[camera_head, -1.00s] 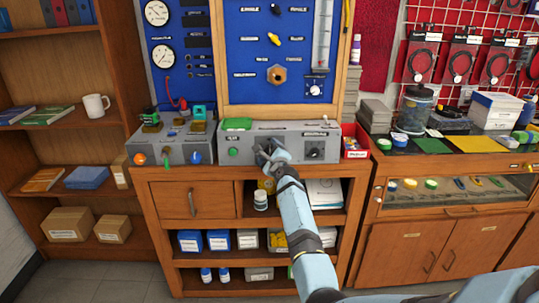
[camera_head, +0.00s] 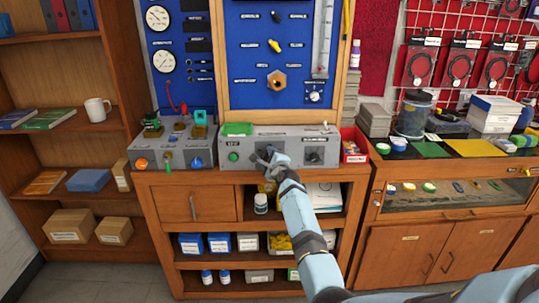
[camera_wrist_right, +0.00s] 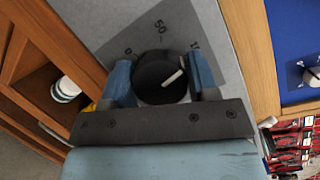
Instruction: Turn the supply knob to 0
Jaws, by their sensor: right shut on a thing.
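The black round knob (camera_wrist_right: 160,80) sits on a grey panel in the right wrist view. Printed marks 0, 50 and a partly covered 10- surround it. Its white pointer line slants to the upper right, toward the side of the 10- mark. My right gripper (camera_wrist_right: 163,82) is shut on the knob, one finger on each side. My left gripper is not in view.
A green button (camera_head: 233,156) is left of the gripper and another black knob (camera_head: 314,157) is right of it. A second grey box (camera_head: 172,150) with coloured knobs stands to the left. A red bin (camera_head: 354,145) stands at the right end.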

